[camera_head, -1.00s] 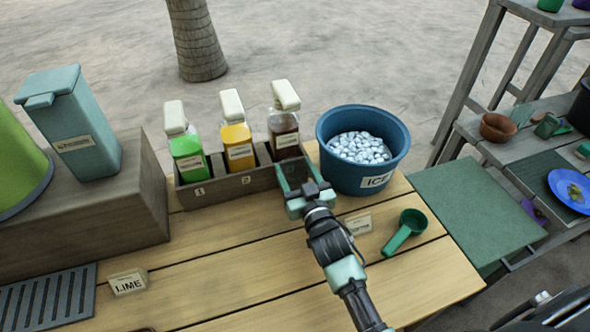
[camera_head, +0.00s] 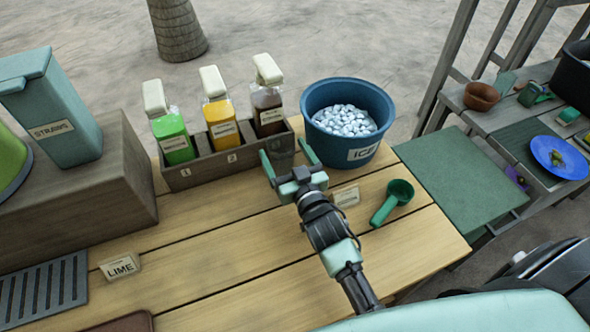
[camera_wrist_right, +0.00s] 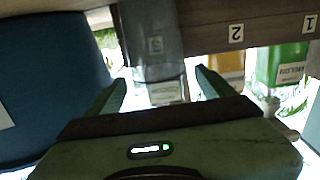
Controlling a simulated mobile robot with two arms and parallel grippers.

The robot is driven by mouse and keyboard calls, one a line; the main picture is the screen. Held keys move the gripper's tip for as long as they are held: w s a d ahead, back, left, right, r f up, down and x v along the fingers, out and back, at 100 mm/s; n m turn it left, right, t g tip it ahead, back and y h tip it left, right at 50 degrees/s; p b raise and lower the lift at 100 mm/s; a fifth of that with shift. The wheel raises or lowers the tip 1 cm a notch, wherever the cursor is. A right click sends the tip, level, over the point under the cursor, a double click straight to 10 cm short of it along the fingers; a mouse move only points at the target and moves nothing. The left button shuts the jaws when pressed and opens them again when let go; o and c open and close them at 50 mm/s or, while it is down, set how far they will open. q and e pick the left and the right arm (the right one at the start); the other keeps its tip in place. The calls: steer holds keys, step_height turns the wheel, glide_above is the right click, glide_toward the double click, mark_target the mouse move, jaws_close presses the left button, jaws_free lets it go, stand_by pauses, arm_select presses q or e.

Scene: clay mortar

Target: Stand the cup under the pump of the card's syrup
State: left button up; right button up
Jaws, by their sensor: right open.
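A clear greyish cup (camera_head: 282,152) stands upright at the front of the rack's third slot, before the dark syrup bottle (camera_head: 267,97). It also shows in the right wrist view (camera_wrist_right: 152,38), where the number 3 is seen through it. My right gripper (camera_head: 286,149) is open, with its fingers toward the cup, one to each side. The card (camera_head: 121,265) reads LIME. A green syrup bottle (camera_head: 173,137) is above slot 1 and a yellow one (camera_head: 221,121) above slot 2. My left gripper is not in view.
A blue ice bucket (camera_head: 348,98) stands close right of the rack (camera_head: 205,172). A green scoop (camera_head: 392,201) and a small card (camera_head: 345,195) lie right of my right arm. A straw box (camera_head: 52,110) stands at left. The table front is mostly clear.

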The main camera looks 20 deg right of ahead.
steer(key=s, duration=0.9)
steer(key=shift+s+d, duration=0.15)
